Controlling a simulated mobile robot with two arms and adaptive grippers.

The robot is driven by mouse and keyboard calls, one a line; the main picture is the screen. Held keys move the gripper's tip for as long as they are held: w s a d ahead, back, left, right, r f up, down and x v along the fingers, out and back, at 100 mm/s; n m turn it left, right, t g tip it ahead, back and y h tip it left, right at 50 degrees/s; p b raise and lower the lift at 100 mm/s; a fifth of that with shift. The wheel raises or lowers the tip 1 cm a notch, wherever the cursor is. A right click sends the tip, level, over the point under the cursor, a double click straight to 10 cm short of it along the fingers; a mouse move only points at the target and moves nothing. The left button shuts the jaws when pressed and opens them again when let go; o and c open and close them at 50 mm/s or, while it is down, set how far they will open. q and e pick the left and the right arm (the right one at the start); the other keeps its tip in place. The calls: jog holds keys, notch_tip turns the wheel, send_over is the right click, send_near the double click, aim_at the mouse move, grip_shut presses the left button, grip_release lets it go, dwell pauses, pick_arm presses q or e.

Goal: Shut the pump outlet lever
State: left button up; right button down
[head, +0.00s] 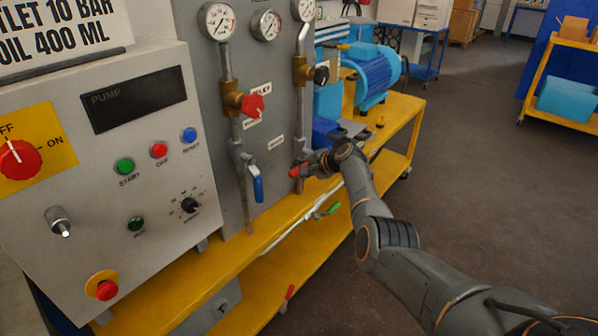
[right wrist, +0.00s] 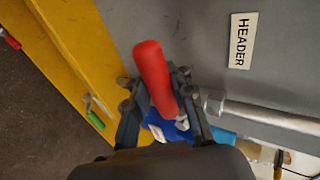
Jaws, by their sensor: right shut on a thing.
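A red-handled lever (head: 300,171) sits low on the right pipe of the grey panel, beside a small label. My right gripper (head: 316,165) reaches it from the right. In the right wrist view the red lever (right wrist: 153,72) lies between the fingers of my right gripper (right wrist: 158,94), which is shut on it, and its rounded end sticks out past them. A label there reads HEADER (right wrist: 242,40). A blue-handled lever (head: 257,187) hangs down on the left pipe. I cannot read which lever is the pump outlet one. My left gripper is out of view.
A control box (head: 110,180) with buttons and knobs stands at left. A red valve knob (head: 252,105) and gauges (head: 217,21) are above the levers. A blue motor (head: 373,73) sits on the yellow bench (head: 402,112) behind. A green-handled lever (head: 329,210) is below. The floor at right is clear.

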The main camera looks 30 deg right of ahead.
jog(key=shift+s+d+y, duration=0.1)
jog(key=shift+s+y, duration=0.05)
jog(key=shift+y, duration=0.15)
jog(key=shift+r, duration=0.15)
jog(key=c, duration=1.4)
grip_release()
jog(key=shift+c, duration=0.2)
jog(key=o, duration=0.3)
jog(key=shift+s+d+r, duration=0.15)
jog(key=shift+s+r, duration=0.05)
jog(key=shift+w, duration=0.15)
jog(key=v, duration=1.2)
jog(key=shift+r, duration=0.1)
